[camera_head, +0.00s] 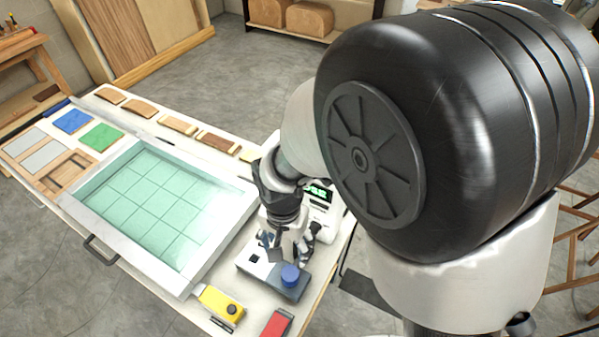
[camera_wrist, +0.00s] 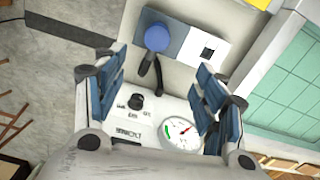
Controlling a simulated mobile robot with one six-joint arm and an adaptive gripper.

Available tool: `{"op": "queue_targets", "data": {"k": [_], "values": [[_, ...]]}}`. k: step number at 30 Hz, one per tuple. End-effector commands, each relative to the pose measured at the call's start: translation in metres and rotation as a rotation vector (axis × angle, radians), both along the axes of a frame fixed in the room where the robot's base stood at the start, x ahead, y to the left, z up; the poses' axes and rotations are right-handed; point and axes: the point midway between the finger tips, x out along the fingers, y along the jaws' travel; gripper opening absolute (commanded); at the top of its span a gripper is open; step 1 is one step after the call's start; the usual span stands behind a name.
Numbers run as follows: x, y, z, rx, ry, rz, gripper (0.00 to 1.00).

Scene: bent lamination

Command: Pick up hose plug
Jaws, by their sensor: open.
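The likely hose plug is a round blue piece (camera_head: 290,275), standing on the grey half of a small grey-and-white block (camera_head: 258,271) near the table's right end. In the wrist view the blue piece (camera_wrist: 157,38) is at top centre, with a black hose (camera_wrist: 150,76) running from beside it toward a white gauge box (camera_wrist: 165,128). My gripper (camera_head: 288,243) is open and empty, pointing down above the block. In the wrist view my open gripper (camera_wrist: 158,68) has its blue-padded fingers either side of the hose, with the blue piece farther off.
A white-framed tray with a green gridded sheet (camera_head: 150,198) fills the table's middle. A yellow device (camera_head: 221,305) and a red item (camera_head: 277,323) lie near the front edge. Wood pieces and coloured sheets line the table's far and left parts.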

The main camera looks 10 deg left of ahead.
Motion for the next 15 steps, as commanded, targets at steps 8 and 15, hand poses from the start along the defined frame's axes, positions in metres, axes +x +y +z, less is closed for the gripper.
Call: {"op": "queue_targets", "data": {"k": [8, 15], "values": [[-0.002, -0.002, -0.064, -0.005, 0.006, -0.001, 0.65], [-0.001, -0.002, -0.105, -0.003, 0.004, -0.001, 0.65]]}}
